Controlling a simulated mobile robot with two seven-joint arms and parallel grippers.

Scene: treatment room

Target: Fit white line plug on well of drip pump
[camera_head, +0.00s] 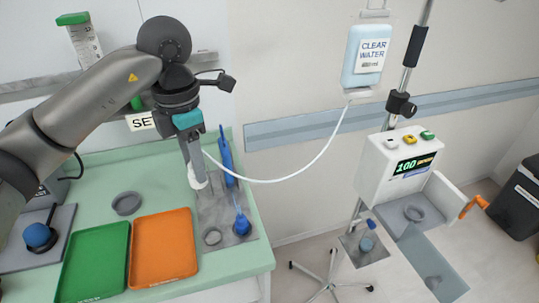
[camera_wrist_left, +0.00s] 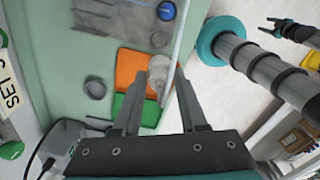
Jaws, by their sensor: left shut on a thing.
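My left gripper (camera_head: 195,182) is shut on the white line plug (camera_head: 199,182), low over the grey mat on the green counter. The plug also shows at the fingertips in the left wrist view (camera_wrist_left: 158,68). A white line (camera_head: 290,178) hangs in a curve from the clear water bag (camera_head: 367,55) towards the plug. The drip pump (camera_head: 400,160) stands at the right on a pole; a round grey well (camera_head: 413,213) shows on its lower shelf. My right gripper (camera_wrist_left: 270,26) shows small in the left wrist view, with its fingers apart and empty.
A green tray (camera_head: 95,262) and an orange tray (camera_head: 163,248) lie on the counter. A blue tool (camera_head: 226,158), a blue round piece (camera_head: 242,225) and a grey ring (camera_head: 212,237) are by the gripper. Open floor separates the counter from the pump. An orange crank (camera_head: 473,206) sticks out from the pump.

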